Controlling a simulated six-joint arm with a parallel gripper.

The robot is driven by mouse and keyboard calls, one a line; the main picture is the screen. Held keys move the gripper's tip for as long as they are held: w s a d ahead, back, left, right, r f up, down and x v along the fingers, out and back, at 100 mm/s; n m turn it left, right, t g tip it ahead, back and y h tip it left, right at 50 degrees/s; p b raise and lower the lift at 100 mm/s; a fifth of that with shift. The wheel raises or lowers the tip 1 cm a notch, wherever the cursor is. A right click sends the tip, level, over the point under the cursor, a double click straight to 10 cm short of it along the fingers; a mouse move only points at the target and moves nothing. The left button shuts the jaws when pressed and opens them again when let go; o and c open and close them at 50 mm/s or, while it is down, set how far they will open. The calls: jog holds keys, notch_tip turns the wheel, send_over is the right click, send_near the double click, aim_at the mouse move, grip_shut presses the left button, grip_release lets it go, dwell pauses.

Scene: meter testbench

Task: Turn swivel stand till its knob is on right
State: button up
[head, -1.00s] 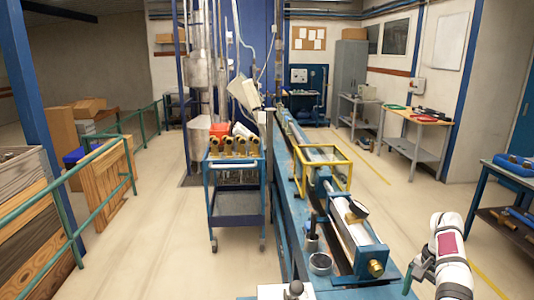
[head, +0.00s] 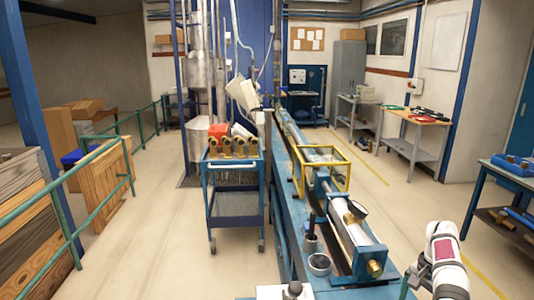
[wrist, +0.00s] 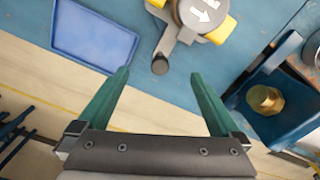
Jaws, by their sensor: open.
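The swivel stand (wrist: 205,15) shows at the top of the wrist view, cut off by the frame edge. It has a grey round top with a white arrow and yellow parts at its sides. A short grey arm runs from it down and left to a dark round knob (wrist: 160,67). My gripper (wrist: 160,75) has green fingers and is open. In the picture the knob lies between the two fingertips; I cannot tell the height gap. Nothing is held. In the head view my gripper (head: 412,279) is at the lower right, beside the bench end.
A blue tray (wrist: 58,32) lies left of the stand on the blue bench. A blue bracket with a brass fitting (wrist: 265,99) stands to the right; the fitting also shows in the head view (head: 375,268). A grey cup (head: 319,263) stands on the bench. Floor is open beyond the bench edge.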

jog(key=shift+f, duration=0.35)
jog(key=shift+f, duration=0.15)
jog(key=shift+f, duration=1)
jog(key=c, duration=0.4)
jog(key=o, duration=0.4)
jog(key=shift+r, duration=2.8)
